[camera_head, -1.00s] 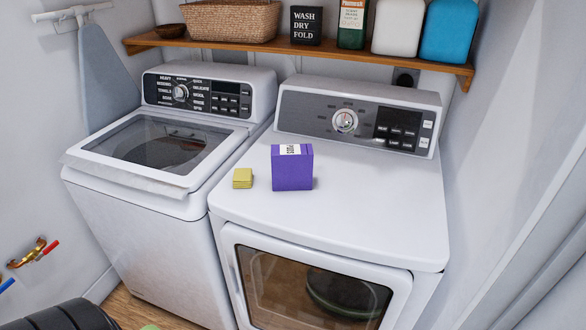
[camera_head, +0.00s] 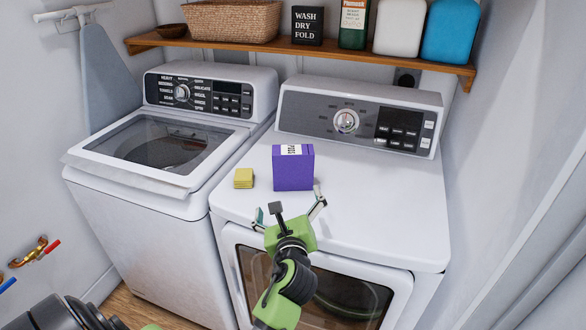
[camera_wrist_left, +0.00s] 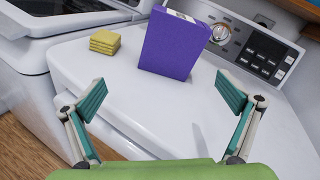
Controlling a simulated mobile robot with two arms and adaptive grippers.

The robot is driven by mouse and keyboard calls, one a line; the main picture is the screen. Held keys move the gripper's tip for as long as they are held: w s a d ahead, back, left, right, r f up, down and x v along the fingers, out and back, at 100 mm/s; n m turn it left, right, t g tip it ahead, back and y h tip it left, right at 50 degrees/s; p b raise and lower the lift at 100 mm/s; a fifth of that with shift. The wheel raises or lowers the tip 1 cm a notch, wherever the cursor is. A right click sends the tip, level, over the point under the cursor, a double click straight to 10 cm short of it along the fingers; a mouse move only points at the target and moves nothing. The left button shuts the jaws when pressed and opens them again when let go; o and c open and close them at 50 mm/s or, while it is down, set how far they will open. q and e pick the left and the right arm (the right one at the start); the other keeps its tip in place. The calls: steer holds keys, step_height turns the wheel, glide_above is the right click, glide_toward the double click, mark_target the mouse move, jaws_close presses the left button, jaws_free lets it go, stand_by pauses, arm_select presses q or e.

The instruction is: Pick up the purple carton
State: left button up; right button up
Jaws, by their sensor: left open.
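The purple carton (camera_head: 293,170) stands upright on the white top of the dryer (camera_head: 390,215), with a white label near its upper edge. It also shows in the left wrist view (camera_wrist_left: 172,45), beyond the fingers and between them. My left gripper (camera_head: 288,208) is open and empty at the dryer's front edge, just in front of the carton and apart from it. In the left wrist view its two teal-padded fingers (camera_wrist_left: 162,98) are spread wide. My right gripper is not in view.
A stack of yellow sponges (camera_head: 243,178) sits left of the carton. The washer (camera_head: 150,215) stands to the left. A wooden shelf (camera_head: 425,64) above holds a basket (camera_head: 232,20), a black box (camera_head: 307,25) and several bottles. The dryer top right of the carton is clear.

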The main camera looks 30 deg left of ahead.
mark_target(293, 153)
arm_select(q)
steer(key=w+a+r+m, duration=0.1)
steer(key=w+a, duration=0.1)
steer(key=w, duration=0.2)
steer(key=w+a+r+m+t+p, duration=0.1)
steer(key=w+a+m, duration=0.1)
steer(key=w, duration=0.3)
steer(key=w+a+r+m, duration=0.1)
steer(key=w+a+r, duration=0.1)
steer(key=w, duration=0.3)
steer(key=shift+w+a+m+t+y, duration=0.1)
steer(key=shift+a+m+t+y, duration=0.25)
steer(key=shift+a, duration=0.5)
steer(key=shift+r, duration=0.1)
steer(key=c, duration=1.4)
